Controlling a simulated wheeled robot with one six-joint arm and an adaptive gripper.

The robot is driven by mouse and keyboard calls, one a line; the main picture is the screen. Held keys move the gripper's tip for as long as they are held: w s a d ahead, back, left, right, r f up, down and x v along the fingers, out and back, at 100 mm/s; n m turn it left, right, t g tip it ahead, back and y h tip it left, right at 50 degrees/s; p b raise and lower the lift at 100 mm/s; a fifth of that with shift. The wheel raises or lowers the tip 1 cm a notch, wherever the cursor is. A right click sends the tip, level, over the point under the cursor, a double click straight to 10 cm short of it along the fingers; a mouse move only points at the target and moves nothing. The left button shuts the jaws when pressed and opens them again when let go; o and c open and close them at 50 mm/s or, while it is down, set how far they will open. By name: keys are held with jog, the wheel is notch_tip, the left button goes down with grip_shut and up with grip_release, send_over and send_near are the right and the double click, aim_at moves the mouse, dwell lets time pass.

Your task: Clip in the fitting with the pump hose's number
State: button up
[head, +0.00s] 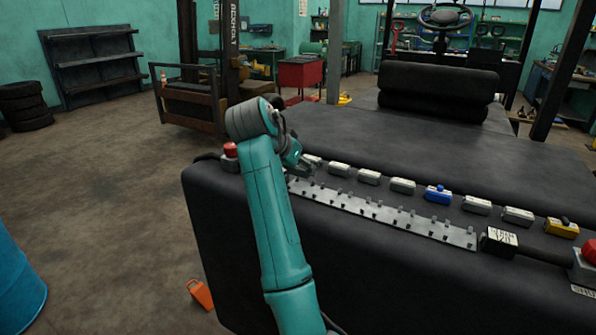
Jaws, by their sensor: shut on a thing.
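My gripper (311,169) is at the far left end of a row of fittings, at a small white fitting (312,159). It is shut on this fitting, which is partly covered; whether it is lifted cannot be told. To the right stand more white fittings (369,177), a blue one (438,194) and a yellow one (562,228). A grey metal rail with upright clips (385,212) lies in front of the row. At its right end is a black block with a white label (498,241), joined to a dark hose (541,251). The label's writing is too small to read.
A red knob on a grey base (230,151) sits at the left end of the dark surface (345,232), another (587,258) at the right. An orange object (201,294) is on the floor. A blue drum (18,285) stands far left.

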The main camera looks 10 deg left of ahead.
jog(key=shift+d+r, duration=0.15)
jog(key=shift+r, duration=1.15)
